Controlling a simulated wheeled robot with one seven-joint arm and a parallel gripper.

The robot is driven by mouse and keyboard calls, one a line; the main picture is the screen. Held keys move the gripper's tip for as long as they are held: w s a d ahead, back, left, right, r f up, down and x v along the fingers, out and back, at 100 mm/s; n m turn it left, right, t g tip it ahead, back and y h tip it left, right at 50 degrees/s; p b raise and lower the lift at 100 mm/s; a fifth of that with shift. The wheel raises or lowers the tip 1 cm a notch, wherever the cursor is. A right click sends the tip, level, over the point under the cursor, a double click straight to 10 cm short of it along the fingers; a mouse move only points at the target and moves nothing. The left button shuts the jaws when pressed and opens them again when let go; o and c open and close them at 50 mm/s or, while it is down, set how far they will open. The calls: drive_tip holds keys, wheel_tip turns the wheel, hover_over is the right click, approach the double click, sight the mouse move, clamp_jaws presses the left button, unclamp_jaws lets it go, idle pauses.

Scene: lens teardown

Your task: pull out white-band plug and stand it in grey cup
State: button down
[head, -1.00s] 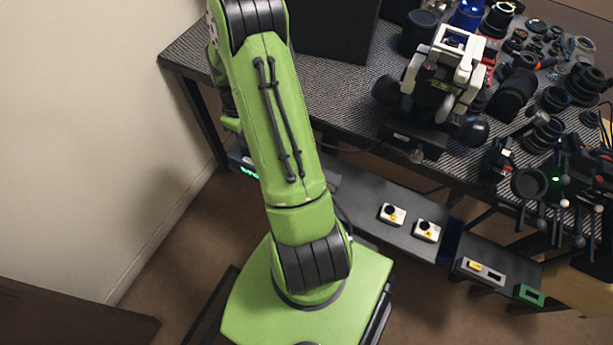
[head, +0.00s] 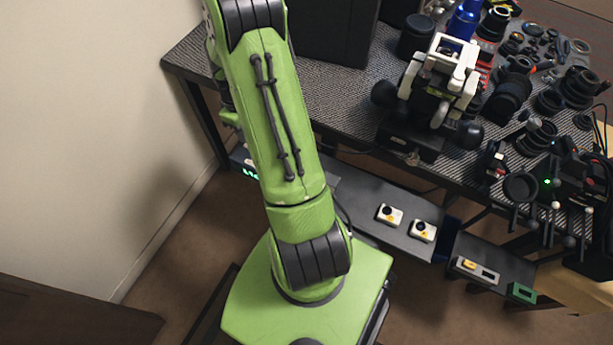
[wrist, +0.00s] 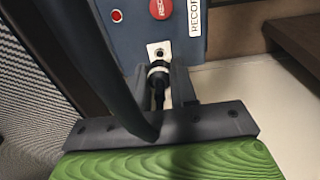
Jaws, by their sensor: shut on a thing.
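In the wrist view, the plug (wrist: 157,69) is a dark cylinder with a pale band near its front end. It stands at the socket on a small white plate (wrist: 153,47) of a blue-grey panel; I cannot tell how deep it sits. My gripper (wrist: 160,82) is shut on the plug, with a dark finger on each side. A thick dark cable or arm-like piece crosses the left foreground and hides part of the left finger. In the head view my green arm hides the gripper, plug and panel. I cannot make out the grey cup in either view.
The panel (wrist: 180,52) carries a red button (wrist: 160,8) and a white label (wrist: 195,17). The dark textured table (head: 345,110) is crowded with lens parts on its right. A low shelf (head: 350,200) holds two white modules (head: 389,214).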

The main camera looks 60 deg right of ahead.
drive_tip(key=shift+r+p, duration=0.95)
drive_tip(key=shift+r, duration=0.35)
drive_tip(key=w+a+r+p, duration=0.2)
drive_tip(key=a+p, duration=0.3)
drive_tip(key=a, duration=0.6)
drive_tip(key=w+a+r+p, duration=0.3)
drive_tip(key=a+p, duration=0.3)
drive_tip(key=a, duration=0.6)
drive_tip(key=shift+w+r, duration=0.15)
drive_tip(key=shift+w, duration=0.5)
